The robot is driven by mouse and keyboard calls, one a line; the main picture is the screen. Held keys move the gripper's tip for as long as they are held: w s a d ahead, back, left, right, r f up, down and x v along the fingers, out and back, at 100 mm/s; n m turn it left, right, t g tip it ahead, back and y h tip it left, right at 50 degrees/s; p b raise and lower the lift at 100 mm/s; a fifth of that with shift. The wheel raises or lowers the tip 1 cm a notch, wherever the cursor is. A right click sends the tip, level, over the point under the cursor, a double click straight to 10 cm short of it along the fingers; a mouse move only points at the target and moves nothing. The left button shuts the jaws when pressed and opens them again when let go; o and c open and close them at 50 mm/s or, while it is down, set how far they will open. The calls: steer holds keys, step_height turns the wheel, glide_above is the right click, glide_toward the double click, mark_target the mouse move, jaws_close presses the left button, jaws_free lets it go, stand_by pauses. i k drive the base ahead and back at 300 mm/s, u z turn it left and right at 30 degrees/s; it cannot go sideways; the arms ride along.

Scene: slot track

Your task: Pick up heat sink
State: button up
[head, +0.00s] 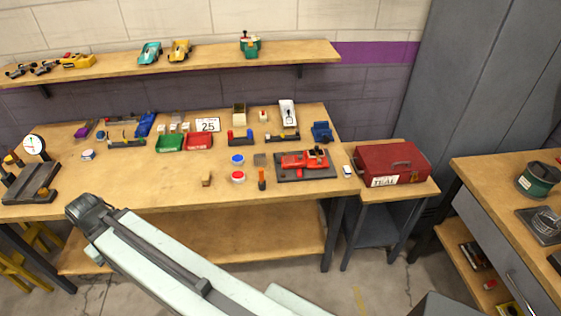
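I cannot pick out the heat sink for certain. A small flat grey square (260,160) lies on the workbench (130,187), between the blue-lidded tub and the red car, and may be it; its fins are too small to make out. My pale arm reaches in from the bottom edge towards the left, in front of the bench, and ends in a dark joint. No gripper fingers show, so my gripper is not seen. Nothing visible touches the grey square.
A red car (303,161) sits on a dark mat, with a screwdriver (262,179) and tubs (238,177) beside it. Green and red trays (198,141) stand behind. A red toolbox (392,163) is on the side stand. The bench's front middle is mostly clear.

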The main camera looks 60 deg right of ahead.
mark_target(259, 159)
steer(key=z, duration=0.15)
steer(key=i, duration=1)
steer(key=u, duration=0.05)
